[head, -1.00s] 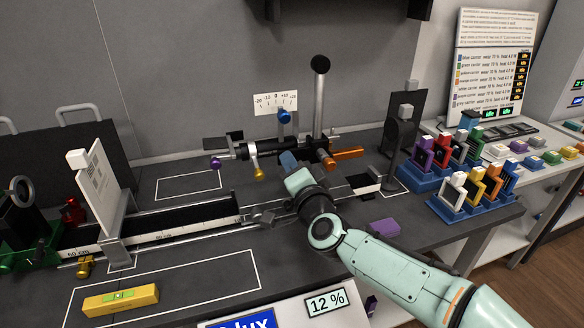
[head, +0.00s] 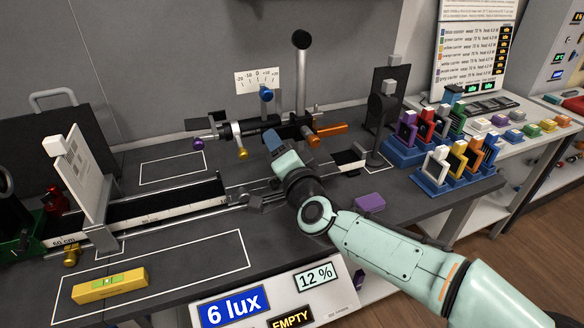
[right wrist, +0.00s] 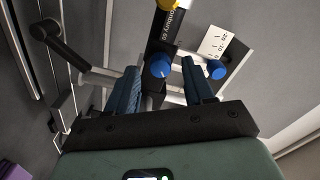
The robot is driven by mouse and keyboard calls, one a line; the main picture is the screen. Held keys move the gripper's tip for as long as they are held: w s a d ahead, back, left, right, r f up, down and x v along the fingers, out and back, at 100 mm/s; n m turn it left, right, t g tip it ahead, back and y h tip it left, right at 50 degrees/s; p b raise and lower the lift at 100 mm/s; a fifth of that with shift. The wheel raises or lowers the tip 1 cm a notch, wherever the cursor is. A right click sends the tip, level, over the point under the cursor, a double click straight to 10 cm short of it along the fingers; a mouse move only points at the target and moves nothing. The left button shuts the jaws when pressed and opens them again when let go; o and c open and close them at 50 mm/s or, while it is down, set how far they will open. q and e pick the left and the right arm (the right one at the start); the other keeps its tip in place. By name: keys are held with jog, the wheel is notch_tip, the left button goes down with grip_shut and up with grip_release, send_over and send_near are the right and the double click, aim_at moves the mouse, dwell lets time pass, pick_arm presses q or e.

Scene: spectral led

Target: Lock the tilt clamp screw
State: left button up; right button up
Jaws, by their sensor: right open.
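A black tube assembly (head: 262,130) is on the bench, with a white tilt scale card (head: 257,79) behind it. One blue knob (head: 266,94) stands in front of the card; it also shows in the right wrist view (right wrist: 217,69). Another blue knob (right wrist: 160,65) on the tube faces my gripper in the right wrist view. Which of them is the tilt clamp screw I cannot tell. My right gripper (head: 277,143) is open, its blue fingers (right wrist: 162,84) on either side of that second knob, with no clear contact. My left gripper is not in view.
A purple block (head: 370,202) lies near the bench front. Coloured carriers (head: 460,165) stand at right. A yellow level (head: 110,285) lies front left.

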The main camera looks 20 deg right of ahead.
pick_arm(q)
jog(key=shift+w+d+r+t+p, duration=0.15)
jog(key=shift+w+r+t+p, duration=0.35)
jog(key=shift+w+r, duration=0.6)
pick_arm(e)
jog(key=s, duration=1.1)
jog(key=shift+s+d, duration=0.2)
jog(key=shift+s, duration=0.2)
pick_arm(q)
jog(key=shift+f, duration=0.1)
